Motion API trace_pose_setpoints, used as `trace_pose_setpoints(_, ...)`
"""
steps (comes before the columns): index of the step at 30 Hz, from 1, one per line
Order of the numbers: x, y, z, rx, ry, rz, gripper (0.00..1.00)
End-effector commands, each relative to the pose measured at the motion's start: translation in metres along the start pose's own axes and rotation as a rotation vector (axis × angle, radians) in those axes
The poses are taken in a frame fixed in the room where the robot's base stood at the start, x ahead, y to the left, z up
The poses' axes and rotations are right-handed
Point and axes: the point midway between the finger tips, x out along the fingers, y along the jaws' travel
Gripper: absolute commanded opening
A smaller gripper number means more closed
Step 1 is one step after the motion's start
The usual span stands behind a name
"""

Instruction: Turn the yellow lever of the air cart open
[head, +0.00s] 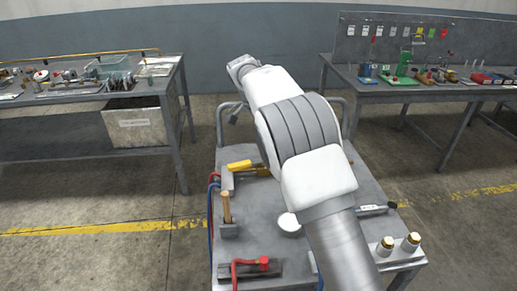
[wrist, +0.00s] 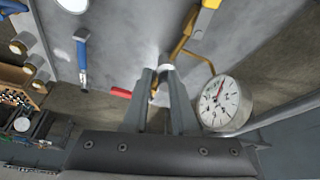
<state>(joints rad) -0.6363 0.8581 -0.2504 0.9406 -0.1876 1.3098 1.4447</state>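The yellow lever (head: 239,165) lies at the left rear of the grey cart top (head: 257,240). In the wrist view the yellow lever (wrist: 211,4) is cut by the top edge, above a bent brass-coloured pipe (wrist: 184,44). A white round gauge (wrist: 225,103) is right of my fingers. My gripper (wrist: 158,70) points at the cart, its fingertips left of and below the lever in the picture and apart from it. The tips look close together; I cannot tell whether they touch. In the head view my arm hides the gripper and part of the cart.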

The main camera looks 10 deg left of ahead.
Motion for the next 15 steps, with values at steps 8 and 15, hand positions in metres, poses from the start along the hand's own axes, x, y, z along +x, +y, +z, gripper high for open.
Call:
trace_pose_setpoints(8, 0.008, 0.007, 0.011, -0.433, -0.084, -0.133, 0.0)
trace_pose_setpoints(15, 0.003, 0.019, 0.042, -0.863, -0.095, -0.312, 0.0)
